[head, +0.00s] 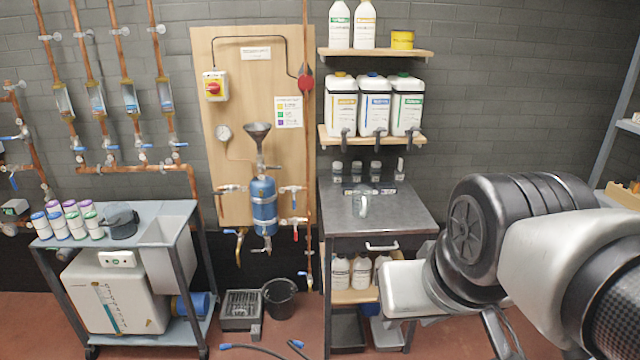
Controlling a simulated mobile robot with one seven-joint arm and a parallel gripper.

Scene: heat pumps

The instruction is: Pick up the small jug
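A small clear jug (360,204) stands upright on the dark top of the metal workbench (405,210), near its middle. It looks like glass or clear plastic, and I cannot tell whether anything is in it. My arm comes in from the right and covers the lower right of the head view. Its end hangs low in front of the bench's right side, apart from the jug. A narrow grey part at the bottom edge may belong to my gripper, but its fingers are not clearly visible. Nothing is seen touching the jug.
Small bottles (375,171) stand at the bench's back edge. Above, a shelf (372,140) holds three canisters with taps that hang down. A dark pot (121,222) and several capped bottles stand on the left trolley (100,242). The bench top around the jug is mostly clear.

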